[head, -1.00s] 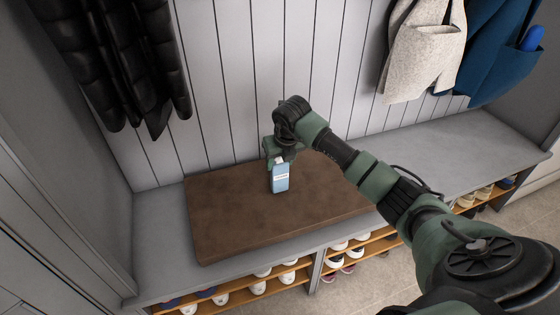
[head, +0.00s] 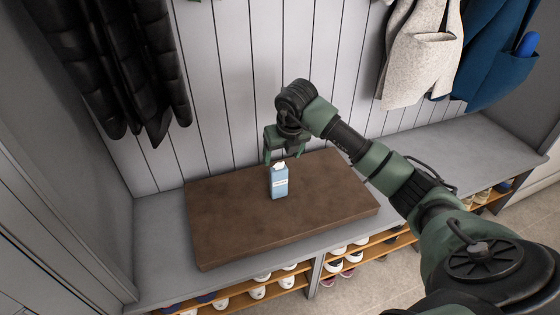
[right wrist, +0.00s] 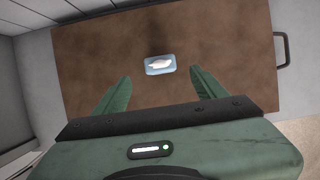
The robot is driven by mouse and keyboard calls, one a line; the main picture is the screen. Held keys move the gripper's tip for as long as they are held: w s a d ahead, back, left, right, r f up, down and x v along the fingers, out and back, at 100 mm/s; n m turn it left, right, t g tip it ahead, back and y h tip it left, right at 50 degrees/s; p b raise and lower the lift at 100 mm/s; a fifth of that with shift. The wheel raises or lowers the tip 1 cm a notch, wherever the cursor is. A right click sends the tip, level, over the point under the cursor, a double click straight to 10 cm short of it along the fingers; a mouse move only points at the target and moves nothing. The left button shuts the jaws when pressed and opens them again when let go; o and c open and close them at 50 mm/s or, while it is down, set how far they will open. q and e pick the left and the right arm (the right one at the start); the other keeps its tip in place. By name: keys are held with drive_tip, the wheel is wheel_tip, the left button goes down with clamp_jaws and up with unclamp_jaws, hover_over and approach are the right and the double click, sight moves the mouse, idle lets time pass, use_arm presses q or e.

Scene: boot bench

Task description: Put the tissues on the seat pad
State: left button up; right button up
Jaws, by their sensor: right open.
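The tissues (head: 279,183) are a small light-blue pack with a white tuft on top, standing upright on the brown seat pad (head: 230,220). In the right wrist view the tissues (right wrist: 160,65) show from above on the seat pad (right wrist: 230,60), apart from both fingers. My right gripper (head: 280,158) is open and empty, just above and behind the tissues in the head view. Its two green fingers (right wrist: 158,92) are spread in the wrist view. My left gripper is not in view.
The seat pad lies on a grey bench (head: 440,155) with bare room to its right. Shoe shelves (head: 350,258) are below. A black jacket (head: 120,70) hangs at left, and grey (head: 420,55) and blue (head: 500,60) coats hang at right.

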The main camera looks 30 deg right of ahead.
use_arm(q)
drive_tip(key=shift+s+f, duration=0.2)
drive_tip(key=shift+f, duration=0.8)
use_arm(e)
drive_tip(key=v, duration=0.4)
drive_tip(key=shift+r, duration=0.15)
drive_tip(key=shift+a, duration=0.15)
